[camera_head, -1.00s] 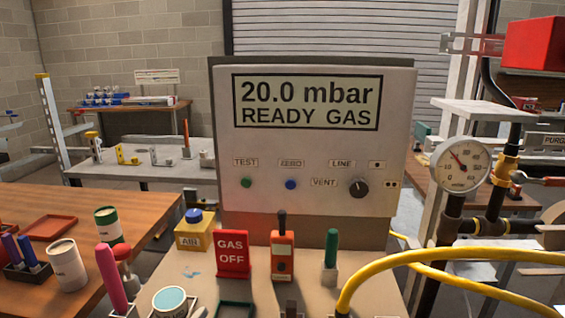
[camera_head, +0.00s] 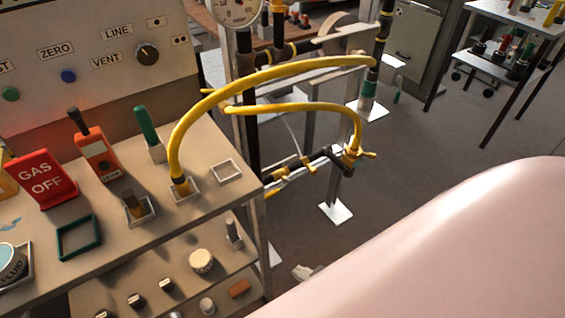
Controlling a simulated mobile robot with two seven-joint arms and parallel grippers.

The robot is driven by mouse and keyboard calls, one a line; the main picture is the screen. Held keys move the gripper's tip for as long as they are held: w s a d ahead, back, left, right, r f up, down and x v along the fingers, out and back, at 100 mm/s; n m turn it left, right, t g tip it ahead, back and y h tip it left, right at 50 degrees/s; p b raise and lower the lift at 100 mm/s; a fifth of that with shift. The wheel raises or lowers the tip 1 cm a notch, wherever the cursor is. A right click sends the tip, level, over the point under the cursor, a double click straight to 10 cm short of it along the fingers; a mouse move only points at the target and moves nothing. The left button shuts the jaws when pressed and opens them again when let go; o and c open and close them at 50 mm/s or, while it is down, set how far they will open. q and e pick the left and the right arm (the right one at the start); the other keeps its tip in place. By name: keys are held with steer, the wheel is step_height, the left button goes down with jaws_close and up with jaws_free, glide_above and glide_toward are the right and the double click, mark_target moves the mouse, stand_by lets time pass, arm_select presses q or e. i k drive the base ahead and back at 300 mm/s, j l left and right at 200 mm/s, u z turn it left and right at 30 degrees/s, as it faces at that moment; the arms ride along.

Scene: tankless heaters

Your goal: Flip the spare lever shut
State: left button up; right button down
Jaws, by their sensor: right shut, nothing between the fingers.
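Low pipework stands right of the bench. A yellow lever (camera_head: 368,155) sits on the valve at its right end, where one yellow hose comes down. Another yellow fitting (camera_head: 277,188) is at the pipe's left end by the bench leg. No label shows which is the spare lever. My right arm's large pale link fills the lower right. A small pale tip by its edge looks like my right gripper (camera_head: 303,272), shut and empty, below the pipework and apart from it. The rest of it is hidden. My left gripper is out of view.
The bench (camera_head: 190,215) holds a GAS OFF sign (camera_head: 40,178), an orange meter (camera_head: 95,150) and a yellow hose (camera_head: 255,78) arching right. Its lower shelf carries knobs (camera_head: 201,261). A cart (camera_head: 500,65) stands back right. Bare floor lies between.

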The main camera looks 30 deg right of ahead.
mark_target(286, 181)
steer(key=z, duration=0.9)
steer(key=i+j+u, duration=0.3)
steer(key=i+j, duration=0.05)
steer(key=i, duration=0.05)
